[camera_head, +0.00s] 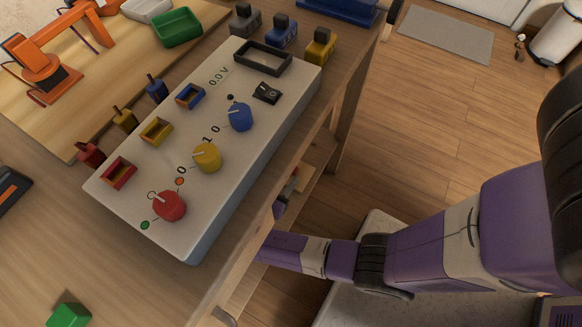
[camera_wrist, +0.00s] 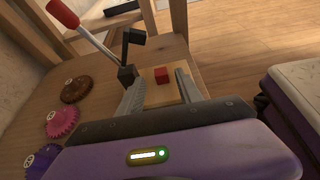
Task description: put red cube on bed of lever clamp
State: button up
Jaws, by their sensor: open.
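In the wrist view, the red cube (camera_wrist: 161,75) sits on a pale wooden surface between and just beyond my fingertips. My gripper (camera_wrist: 158,84) is open, with one finger left of the cube and the other right of it. I see no clear contact with the cube. The lever clamp (camera_wrist: 128,72) stands left of the cube, with a dark upright part and a metal lever ending in a red handle (camera_wrist: 63,13). I cannot tell whether the pale surface is the clamp's bed.
Brown (camera_wrist: 76,89), pink (camera_wrist: 62,121) and purple (camera_wrist: 43,160) gears lie on the wooden shelf at left. Wooden posts rise behind the clamp. In the head view, a control box (camera_head: 137,205) with coloured knobs stands on the tabletop above my reaching arm.

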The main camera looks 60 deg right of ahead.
jog(key=p+v, duration=0.1)
jog(key=v, duration=0.4)
jog(key=shift+s+a+r, duration=0.1)
jog(key=shift+a, duration=0.3)
